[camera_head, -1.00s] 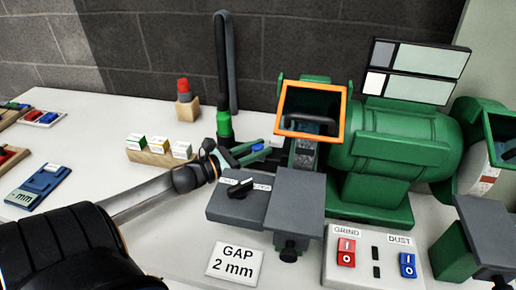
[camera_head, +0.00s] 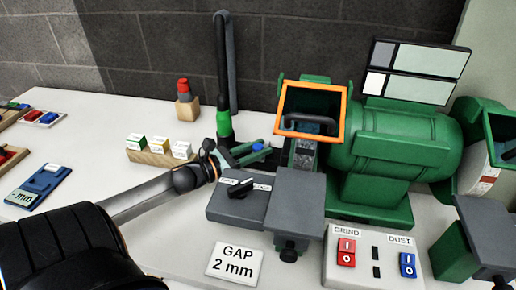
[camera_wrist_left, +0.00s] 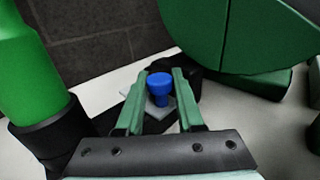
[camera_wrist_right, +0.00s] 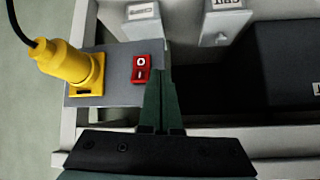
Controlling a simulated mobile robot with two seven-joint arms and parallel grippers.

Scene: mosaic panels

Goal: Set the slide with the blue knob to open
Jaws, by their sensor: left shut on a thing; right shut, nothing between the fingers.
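The blue knob (camera_wrist_left: 160,88) stands upright between the fingers of my left gripper (camera_wrist_left: 160,100), on a light grey plate (camera_wrist_left: 143,106). My left gripper is shut on the knob. In the head view, my left gripper (camera_head: 256,150) is beside the black and green hose base, and the blue knob (camera_head: 258,147) shows only as a small patch. Most of the slide is hidden by the gripper, so its open or shut marking cannot be read. My right gripper (camera_wrist_right: 161,100) is shut and empty, away from the knob, near a grey panel.
The green grinder (camera_head: 395,150) stands right of my left gripper. The hose (camera_head: 224,80) rises close behind it. A grey box with a black dial (camera_head: 240,188) is in front. A red switch (camera_wrist_right: 141,69) and yellow plug (camera_wrist_right: 70,62) are near my right gripper.

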